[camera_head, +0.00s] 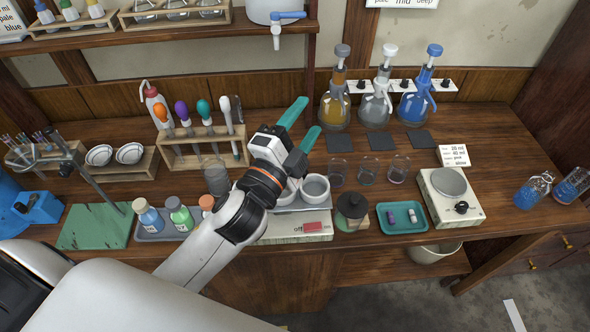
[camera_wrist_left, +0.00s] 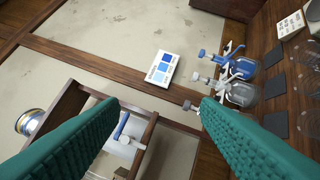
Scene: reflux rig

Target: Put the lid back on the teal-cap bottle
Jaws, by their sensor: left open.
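My left gripper (camera_head: 306,120) is open and empty above the middle of the bench, its teal fingers pointing up and to the right. In the left wrist view the open fingers (camera_wrist_left: 160,108) frame the wall and shelf, with nothing between them. I cannot tell for sure which is the teal-cap bottle. No loose lid is clearly visible. My right gripper is not in view.
A pipette rack (camera_head: 190,152) stands behind the tray. White cups (camera_head: 315,187) and a scale (camera_head: 300,228) sit below my gripper. Glass beakers (camera_head: 368,171), a dark-lidded jar (camera_head: 352,207), a teal tray (camera_head: 383,223) and a hotplate (camera_head: 436,205) stand right. Dispenser bottles (camera_head: 376,108) line the back.

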